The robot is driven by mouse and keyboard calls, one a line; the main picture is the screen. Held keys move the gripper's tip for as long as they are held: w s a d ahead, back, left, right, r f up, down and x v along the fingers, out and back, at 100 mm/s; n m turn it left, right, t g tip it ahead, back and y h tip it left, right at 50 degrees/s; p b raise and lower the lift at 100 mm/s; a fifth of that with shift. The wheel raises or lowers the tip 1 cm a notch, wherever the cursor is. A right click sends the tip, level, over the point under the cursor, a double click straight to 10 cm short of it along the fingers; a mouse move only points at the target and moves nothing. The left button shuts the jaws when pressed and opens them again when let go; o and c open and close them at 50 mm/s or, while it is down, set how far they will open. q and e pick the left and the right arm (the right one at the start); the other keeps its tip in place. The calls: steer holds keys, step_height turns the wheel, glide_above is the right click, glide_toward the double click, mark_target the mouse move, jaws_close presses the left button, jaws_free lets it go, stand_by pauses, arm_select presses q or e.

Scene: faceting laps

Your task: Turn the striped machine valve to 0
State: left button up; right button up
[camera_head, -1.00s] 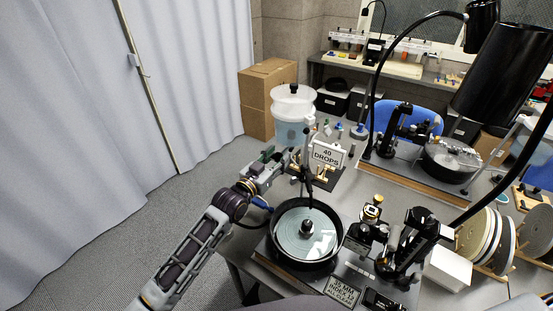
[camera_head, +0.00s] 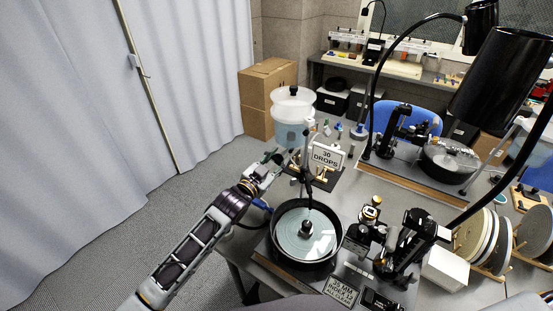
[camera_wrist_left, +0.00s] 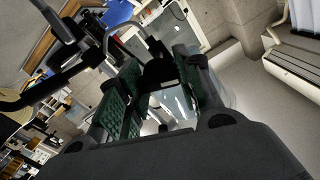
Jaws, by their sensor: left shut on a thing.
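My left gripper (camera_head: 276,157) is shut beside the drip stand, just below the clear water tank (camera_head: 293,106). The valve is mostly hidden by the fingers; I cannot make out its stripes. In the left wrist view, the green-padded fingers (camera_wrist_left: 155,95) stand on both sides of a dark part (camera_wrist_left: 160,73). A sign (camera_head: 326,157) right of the gripper reads "30 DROPS". The near machine's round lap (camera_head: 306,250) sits in a black pan below the drip tube. My right gripper is not in view.
A second machine (camera_head: 447,160) stands behind on the right. A black lamp (camera_head: 503,75) on a curved arm hangs over the right side. Several discs (camera_head: 468,237) stand in a rack at the right. The floor at left, before the curtain (camera_head: 70,130), is clear.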

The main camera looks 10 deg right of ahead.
arm_select(q)
steer(key=m+p, duration=0.1)
steer(key=m, duration=0.4)
steer(key=shift+m, duration=0.3)
steer(key=shift+m+p, duration=0.35)
steer(key=shift+m, duration=0.55)
steer(key=m, duration=0.3)
steer(key=shift+s+f+m, duration=0.1)
steer(key=shift+m, duration=0.2)
steer(key=shift+f+m+p, duration=0.1)
steer(key=shift+m+p, duration=0.25)
steer(key=shift+m, duration=1.15)
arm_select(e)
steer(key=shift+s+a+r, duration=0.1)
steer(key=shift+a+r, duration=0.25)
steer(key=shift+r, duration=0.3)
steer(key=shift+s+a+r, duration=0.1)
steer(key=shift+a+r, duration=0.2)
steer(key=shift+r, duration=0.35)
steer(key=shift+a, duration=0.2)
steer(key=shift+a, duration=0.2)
